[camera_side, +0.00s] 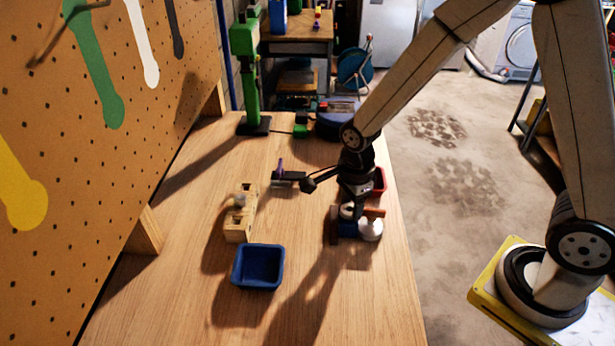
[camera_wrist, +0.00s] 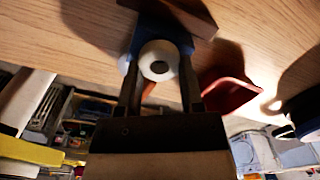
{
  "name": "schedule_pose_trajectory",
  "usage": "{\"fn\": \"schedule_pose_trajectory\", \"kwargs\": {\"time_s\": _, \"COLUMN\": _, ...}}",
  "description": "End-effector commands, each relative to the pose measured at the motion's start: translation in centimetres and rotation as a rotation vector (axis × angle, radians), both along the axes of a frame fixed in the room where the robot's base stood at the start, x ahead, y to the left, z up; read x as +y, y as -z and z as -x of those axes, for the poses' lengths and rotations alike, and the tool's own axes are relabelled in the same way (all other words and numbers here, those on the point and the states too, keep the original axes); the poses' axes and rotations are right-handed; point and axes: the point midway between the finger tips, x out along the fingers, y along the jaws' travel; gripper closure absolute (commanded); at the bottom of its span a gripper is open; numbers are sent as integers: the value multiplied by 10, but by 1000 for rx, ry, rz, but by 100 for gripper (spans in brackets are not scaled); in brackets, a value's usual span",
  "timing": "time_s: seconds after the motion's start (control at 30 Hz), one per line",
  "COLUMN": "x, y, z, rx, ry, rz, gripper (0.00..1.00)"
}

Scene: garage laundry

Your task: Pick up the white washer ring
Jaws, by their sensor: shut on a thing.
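The white washer ring (camera_wrist: 158,60), with a dark hole in its middle, sits between the two dark fingers of my gripper (camera_wrist: 160,82) in the wrist view. My gripper is shut on it. In the side view, my gripper (camera_side: 349,205) points down over the right side of the wooden bench, with the white ring (camera_side: 347,211) small and partly hidden between its fingers. A blue block (camera_side: 347,229) is right below or behind the ring. I cannot tell whether the ring still touches it.
A rounded white piece (camera_side: 370,231) and a brown piece (camera_side: 374,212) crowd the gripper's right. A red bin (camera_side: 378,182) stands behind.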

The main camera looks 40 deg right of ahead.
Motion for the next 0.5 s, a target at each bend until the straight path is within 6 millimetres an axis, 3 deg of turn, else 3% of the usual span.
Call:
{"fn": "schedule_pose_trajectory", "kwargs": {"time_s": 0.27, "x": 0, "y": -10, "z": -1, "rx": -2, "ry": 0, "rz": 0, "gripper": 100}}
{"fn": "schedule_pose_trajectory", "kwargs": {"time_s": 0.5, "x": 0, "y": -35, "z": -1, "rx": -4, "ry": 0, "rz": -1, "gripper": 100}}
